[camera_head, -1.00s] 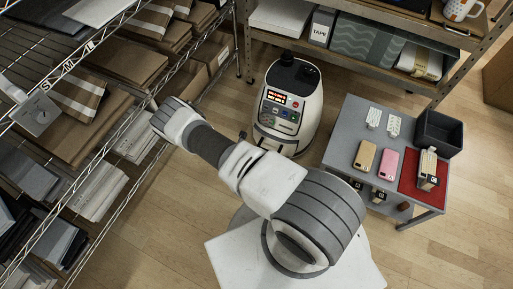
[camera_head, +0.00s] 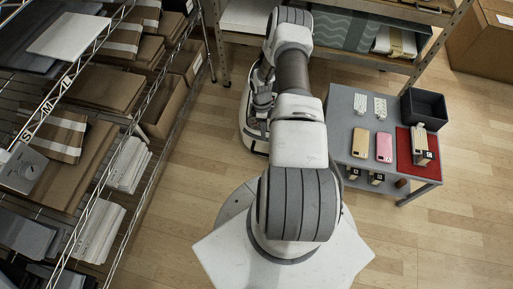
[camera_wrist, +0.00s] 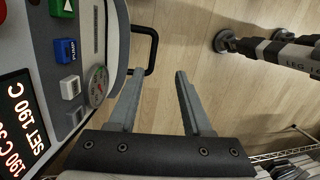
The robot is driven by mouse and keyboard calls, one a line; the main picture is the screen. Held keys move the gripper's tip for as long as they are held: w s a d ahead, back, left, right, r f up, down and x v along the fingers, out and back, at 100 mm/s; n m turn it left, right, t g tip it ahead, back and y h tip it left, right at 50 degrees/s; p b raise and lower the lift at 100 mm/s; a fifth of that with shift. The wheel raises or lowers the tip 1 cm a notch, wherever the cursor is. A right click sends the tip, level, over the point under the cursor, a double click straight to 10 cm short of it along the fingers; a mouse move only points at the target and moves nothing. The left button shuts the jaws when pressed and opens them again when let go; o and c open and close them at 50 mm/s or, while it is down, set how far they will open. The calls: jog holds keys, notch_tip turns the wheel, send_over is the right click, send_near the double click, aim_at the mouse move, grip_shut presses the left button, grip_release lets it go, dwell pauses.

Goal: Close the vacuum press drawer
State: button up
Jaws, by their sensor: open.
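The white rounded vacuum press (camera_head: 250,137) stands on the floor before the back shelf, largely hidden behind my arm in the head view. A black U-shaped handle (camera_wrist: 154,50) sticks out from the press's edge. My gripper (camera_wrist: 159,72) is open and empty, its left fingertip close to the handle's lower end; I cannot tell if they touch. In the head view my gripper (camera_head: 262,98) is beside the press. How far the drawer stands out is hidden.
A grey table (camera_head: 345,125) with phone cases, a red mat (camera_head: 404,160) and a dark bin (camera_head: 424,106) stands right of the press. A wire rack (camera_head: 150,120) with packages lines the left. Wooden floor lies between.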

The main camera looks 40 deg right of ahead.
jog(key=shift+m+t+y, duration=0.4)
jog(key=shift+m+y, duration=0.1)
jog(key=b+x, duration=0.2)
jog(key=x, duration=0.3)
jog(key=w+b+x, duration=0.1)
jog(key=b+x, duration=0.1)
jog(key=x, duration=0.3)
jog(key=d+b+x, duration=0.1)
jog(key=x, duration=0.4)
jog(key=shift+w+f+b, duration=0.15)
jog(key=shift+f+b, duration=0.2)
jog(key=shift+b, duration=0.05)
grip_shut()
dwell(0.4)
